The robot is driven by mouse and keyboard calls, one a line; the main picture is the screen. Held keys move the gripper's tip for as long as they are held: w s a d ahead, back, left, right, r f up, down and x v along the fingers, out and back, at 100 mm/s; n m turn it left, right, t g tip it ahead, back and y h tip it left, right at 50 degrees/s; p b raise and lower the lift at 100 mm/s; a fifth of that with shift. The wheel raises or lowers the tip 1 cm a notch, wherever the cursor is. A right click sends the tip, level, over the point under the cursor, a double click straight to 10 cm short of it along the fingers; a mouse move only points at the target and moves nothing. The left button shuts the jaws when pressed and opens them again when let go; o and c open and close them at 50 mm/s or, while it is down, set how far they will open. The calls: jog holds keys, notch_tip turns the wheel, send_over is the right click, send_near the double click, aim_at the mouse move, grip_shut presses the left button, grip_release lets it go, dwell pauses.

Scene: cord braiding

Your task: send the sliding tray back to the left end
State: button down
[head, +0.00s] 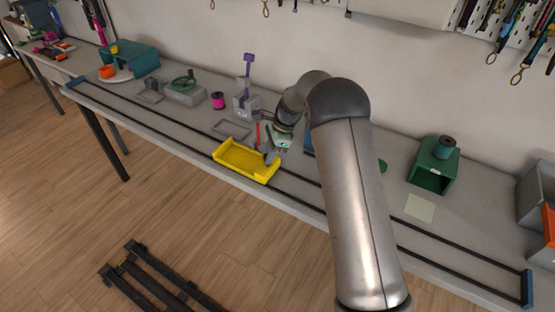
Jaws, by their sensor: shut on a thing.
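The sliding tray (243,170) is yellow and shallow, and it sits on two dark rails that run along the grey bench. It stands around the middle of the rails, with nothing clearly visible inside it. My gripper (270,156) is at the tray's right end, low and close to its wall. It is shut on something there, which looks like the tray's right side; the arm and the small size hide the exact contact. The left end of the rails has a blue stop (75,82). A second blue stop (527,288) is at the right end.
Left of the tray, the rails (150,117) look clear. Behind them stand a grey holder with a purple tool (248,66), a pink spool (218,100), a green cord coil (183,80) and a teal box (130,58). A green box (432,165) with a spool stands right.

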jog(key=shift+w+a, duration=0.4)
jog(key=shift+a, duration=0.2)
jog(key=c, duration=1.2)
grip_release()
jog(key=shift+b+v, duration=0.9)
jog(key=shift+v, duration=7.8)
jog(key=shift+o, duration=0.2)
jog(key=shift+a, duration=0.15)
